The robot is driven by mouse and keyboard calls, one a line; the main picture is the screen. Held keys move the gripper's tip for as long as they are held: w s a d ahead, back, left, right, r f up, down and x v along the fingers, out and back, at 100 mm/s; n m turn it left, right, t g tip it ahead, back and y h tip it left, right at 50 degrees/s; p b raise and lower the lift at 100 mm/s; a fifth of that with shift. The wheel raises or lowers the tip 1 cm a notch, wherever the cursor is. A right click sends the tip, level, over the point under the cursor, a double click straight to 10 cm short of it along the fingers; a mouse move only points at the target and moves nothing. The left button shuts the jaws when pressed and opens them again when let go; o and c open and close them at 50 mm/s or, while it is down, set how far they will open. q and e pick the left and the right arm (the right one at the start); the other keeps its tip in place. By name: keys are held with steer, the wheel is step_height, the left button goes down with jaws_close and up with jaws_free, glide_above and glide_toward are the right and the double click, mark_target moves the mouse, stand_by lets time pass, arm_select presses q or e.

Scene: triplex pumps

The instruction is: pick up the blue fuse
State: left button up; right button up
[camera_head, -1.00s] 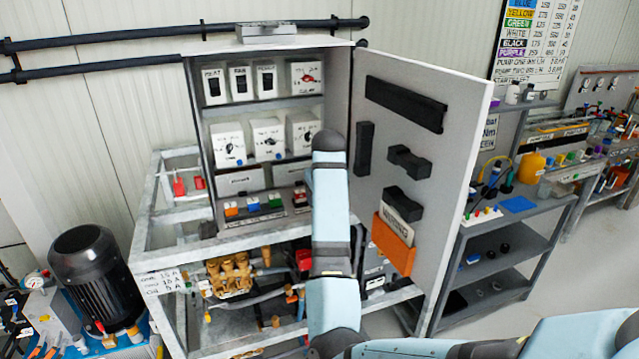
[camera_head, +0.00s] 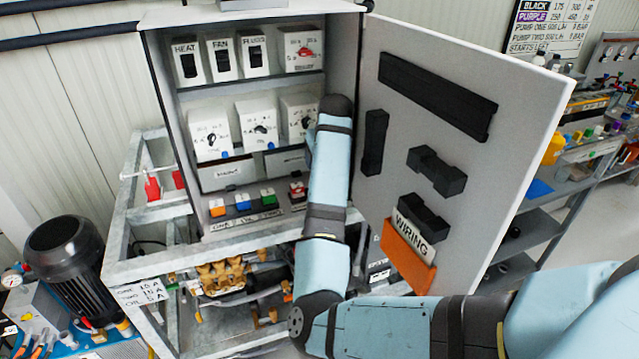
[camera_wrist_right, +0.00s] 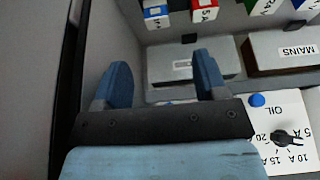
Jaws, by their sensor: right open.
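The open cabinet (camera_head: 157,100) has coloured fuse-like blocks on its bottom ledge. A blue one (camera_head: 243,203) sits between an orange one (camera_head: 217,207) and a green one (camera_head: 268,198), with a red one (camera_head: 297,191) beside my arm. In the right wrist view a blue-and-white block (camera_wrist_right: 157,14) is at the top, left of a red one (camera_wrist_right: 205,10); another blue one is cut off at the top right. I cannot tell which is meant. My right gripper (camera_wrist_right: 162,78) is open and empty, apart from the blocks. My arm hides it in the head view. My left gripper is unseen.
The cabinet door (camera_head: 510,110) stands open right of my arm, with black holders and an orange WIRING pocket (camera_head: 408,258). Dial boxes (camera_head: 257,125) fill the shelf above the blocks. In the wrist view a MAINS box (camera_wrist_right: 283,50) stands close to the right.

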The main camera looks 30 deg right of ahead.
steer(key=p+x, duration=0.2)
steer(key=x, duration=0.8)
steer(key=shift+w+d+r, duration=0.1)
steer(key=shift+w, duration=0.05)
steer(key=shift+w+d+f, duration=0.1)
steer(key=shift+f, duration=0.15)
steer(key=c, duration=1.2)
